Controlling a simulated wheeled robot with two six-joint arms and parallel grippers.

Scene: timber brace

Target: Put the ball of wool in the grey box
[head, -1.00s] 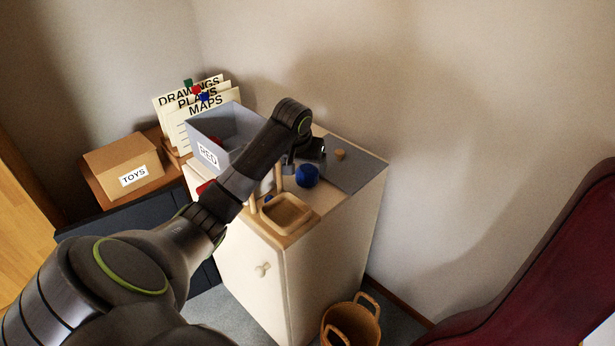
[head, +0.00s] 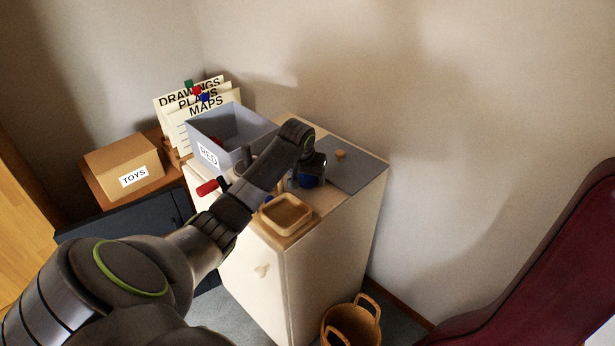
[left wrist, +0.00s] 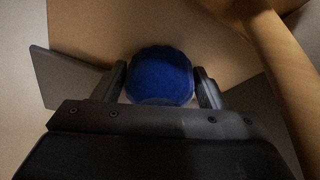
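The ball of wool is a dark blue ball (head: 308,182) on top of the cream cabinet, mostly hidden by my left gripper in the head view. In the left wrist view the ball (left wrist: 160,76) sits between the two fingers of my left gripper (left wrist: 163,85). The fingers are apart, one on each side of the ball, with a thin gap at the left one; firm contact is not visible. The grey box (head: 262,127), labelled RED, stands open on the back left of the cabinet, with something red inside. My right gripper is not in view.
A small wooden tray (head: 287,228) sits at the cabinet's front edge. A red-handled thing (head: 207,187) lies near the grey box. A grey mat (head: 358,172) and a small cork-coloured piece (head: 340,154) are at the right. A TOYS box (head: 122,163) stands left; a basket (head: 352,325) is on the floor.

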